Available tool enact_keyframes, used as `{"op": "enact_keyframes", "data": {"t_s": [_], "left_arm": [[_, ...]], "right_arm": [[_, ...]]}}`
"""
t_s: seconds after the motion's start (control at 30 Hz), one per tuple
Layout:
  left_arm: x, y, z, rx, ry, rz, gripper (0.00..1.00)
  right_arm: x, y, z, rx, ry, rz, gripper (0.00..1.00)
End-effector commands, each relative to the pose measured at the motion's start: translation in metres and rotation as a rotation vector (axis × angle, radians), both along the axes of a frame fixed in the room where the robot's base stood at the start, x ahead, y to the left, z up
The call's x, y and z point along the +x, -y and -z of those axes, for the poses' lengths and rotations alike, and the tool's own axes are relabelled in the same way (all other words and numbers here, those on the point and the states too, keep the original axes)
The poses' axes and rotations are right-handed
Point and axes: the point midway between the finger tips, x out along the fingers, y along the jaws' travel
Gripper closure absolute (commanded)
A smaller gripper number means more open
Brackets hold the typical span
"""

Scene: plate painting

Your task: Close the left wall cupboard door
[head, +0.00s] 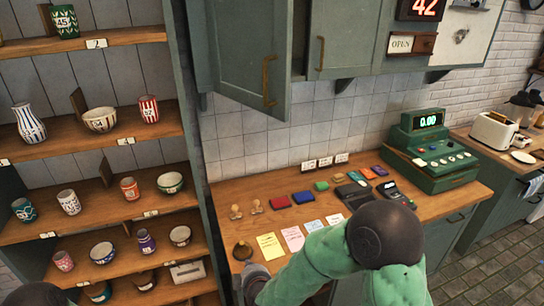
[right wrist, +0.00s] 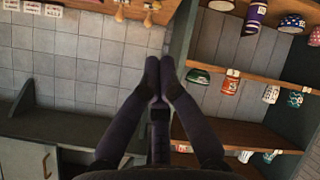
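The left wall cupboard door (head: 240,60) is grey-green with a brass handle (head: 269,80) near its right edge. In the head view it stands partly open, swung out from the cupboard, with a dark gap along its right edge. My right gripper (head: 256,272) is low by the counter's front left, well below the door and apart from it. In the right wrist view its two dark fingers (right wrist: 160,72) meet at the tips with nothing visible between them. That view is upside down and shows part of the wall cupboards (right wrist: 25,158). My left gripper is not in view.
The neighbouring cupboard door (head: 345,35) looks shut. An open shelf (head: 90,150) of painted cups and bowls stands left of the cupboard. The counter (head: 225,222) below holds stamps, notes, a bell and a green cash register (head: 430,150). Free space lies before the tiled wall.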

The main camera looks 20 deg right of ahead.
Motion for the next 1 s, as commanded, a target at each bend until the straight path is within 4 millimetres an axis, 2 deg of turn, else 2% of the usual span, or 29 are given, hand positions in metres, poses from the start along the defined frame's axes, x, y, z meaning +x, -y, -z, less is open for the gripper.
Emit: {"op": "enact_keyframes", "data": {"t_s": [0.03, 0.2, 0.4, 0.5, 0.6, 0.7, 0.87, 1.0], "left_arm": [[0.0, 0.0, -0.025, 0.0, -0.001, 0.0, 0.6], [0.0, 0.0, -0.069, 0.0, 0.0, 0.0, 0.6], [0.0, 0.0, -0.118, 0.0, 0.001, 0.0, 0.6], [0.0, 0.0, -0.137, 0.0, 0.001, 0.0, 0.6], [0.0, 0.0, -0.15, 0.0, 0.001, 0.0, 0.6], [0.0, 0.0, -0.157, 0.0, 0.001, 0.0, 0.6], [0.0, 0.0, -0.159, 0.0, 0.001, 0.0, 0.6], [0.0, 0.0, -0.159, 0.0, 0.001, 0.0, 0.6]], "right_arm": [[0.005, -0.002, -0.052, -0.061, 0.064, -0.015, 1.0], [0.011, 0.0, -0.179, -0.301, 0.23, -0.028, 1.0], [-0.005, 0.008, -0.315, -0.569, 0.355, 0.013, 1.0], [-0.016, 0.013, -0.366, -0.676, 0.381, 0.041, 1.0], [-0.026, 0.018, -0.401, -0.756, 0.389, 0.065, 1.0], [-0.034, 0.022, -0.421, -0.807, 0.388, 0.081, 1.0], [-0.035, 0.026, -0.431, -0.841, 0.382, 0.092, 1.0], [-0.022, 0.031, -0.429, -0.844, 0.38, 0.094, 1.0]]}}
